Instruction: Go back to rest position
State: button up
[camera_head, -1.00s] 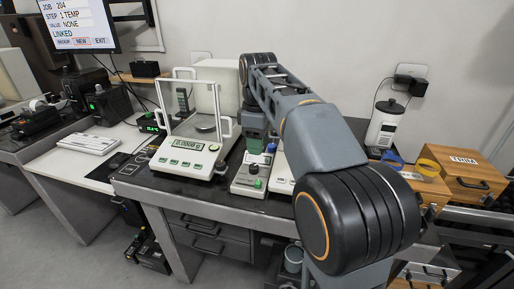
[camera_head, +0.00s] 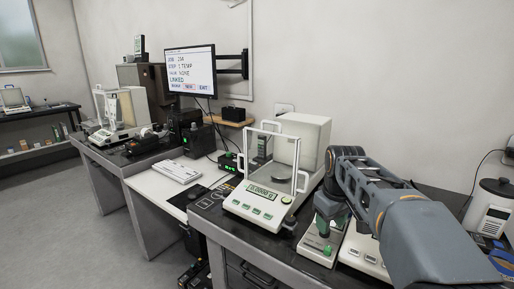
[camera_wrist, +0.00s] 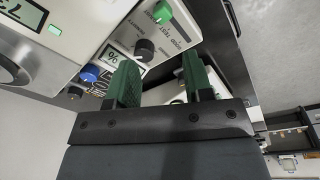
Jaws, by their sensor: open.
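My arm comes in from the right in the head view. My gripper (camera_head: 329,222) hangs low over a small white instrument (camera_head: 318,248) with a green knob, just right of the analytical balance (camera_head: 252,208). In the wrist view my gripper's two green-padded fingers (camera_wrist: 160,82) stand apart with nothing held between them. Behind them are the instrument's panel (camera_wrist: 172,38), a black knob (camera_wrist: 145,50), a green knob (camera_wrist: 162,13) and a blue knob (camera_wrist: 90,73). Whether the fingertips touch the instrument cannot be told.
The balance's glass enclosure stands close on the left. Another white device (camera_head: 362,250) sits on the right under my arm. Open floor (camera_head: 60,215) shows at the left.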

jog(key=s+a+r+m+t+p, duration=0.1)
jog(key=s+r+m+p, duration=0.1)
jog(key=s+r+p, duration=0.2)
jog(key=s+a+r+m+t+p, duration=0.1)
jog(key=s+a+r+m+p, duration=0.1)
jog(key=s+p, duration=0.9)
notch_tip(320, 180, up, 3)
jog(key=shift+s+a+f+m+p, duration=0.25)
jog(key=shift+m+p, duration=0.25)
jog(key=shift+p, duration=0.75)
